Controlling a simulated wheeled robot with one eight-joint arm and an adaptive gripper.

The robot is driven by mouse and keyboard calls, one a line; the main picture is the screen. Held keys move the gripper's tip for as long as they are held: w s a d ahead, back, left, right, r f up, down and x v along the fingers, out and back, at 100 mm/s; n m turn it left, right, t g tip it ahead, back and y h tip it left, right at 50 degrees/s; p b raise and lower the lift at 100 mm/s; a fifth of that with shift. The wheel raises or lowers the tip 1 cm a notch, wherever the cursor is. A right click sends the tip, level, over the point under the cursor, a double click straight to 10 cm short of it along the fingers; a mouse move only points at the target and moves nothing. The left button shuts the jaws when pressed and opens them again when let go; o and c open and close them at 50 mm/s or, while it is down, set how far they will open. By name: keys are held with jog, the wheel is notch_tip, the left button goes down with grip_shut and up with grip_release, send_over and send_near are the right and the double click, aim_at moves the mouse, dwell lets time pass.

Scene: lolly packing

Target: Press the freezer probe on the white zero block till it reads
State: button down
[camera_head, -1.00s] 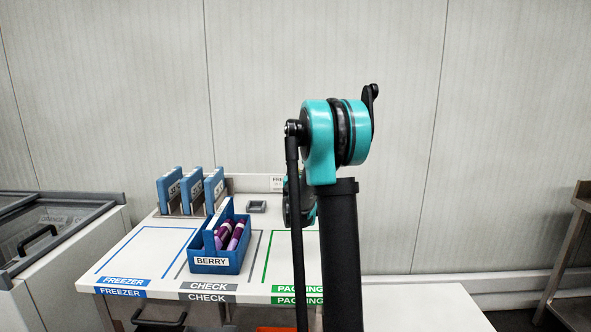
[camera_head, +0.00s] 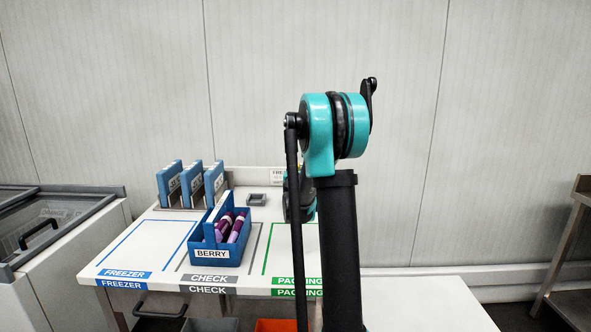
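My teal and black arm (camera_head: 335,130) stands in front of the right part of the white table (camera_head: 150,225). My gripper is not visible; another teal part of my arm (camera_head: 303,195) shows partly behind the black link. I cannot make out the freezer probe or the white zero block; the arm hides part of the table's right side. A small grey device with a dark face (camera_head: 257,200) lies at the back of the table, left of my arm. Its reading is too small to tell.
A blue BERRY crate (camera_head: 215,254) with purple lollies (camera_head: 233,226) stands in the CHECK area. Several blue upright holders (camera_head: 192,185) stand at the back left. The FREEZER area is clear. A chest freezer (camera_head: 60,240) is at left, an orange bin (camera_head: 275,325) below.

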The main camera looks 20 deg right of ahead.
jog(key=shift+f, duration=0.5)
dwell(1.8)
dwell(1.5)
notch_tip(320, 180, up, 14)
dwell(1.3)
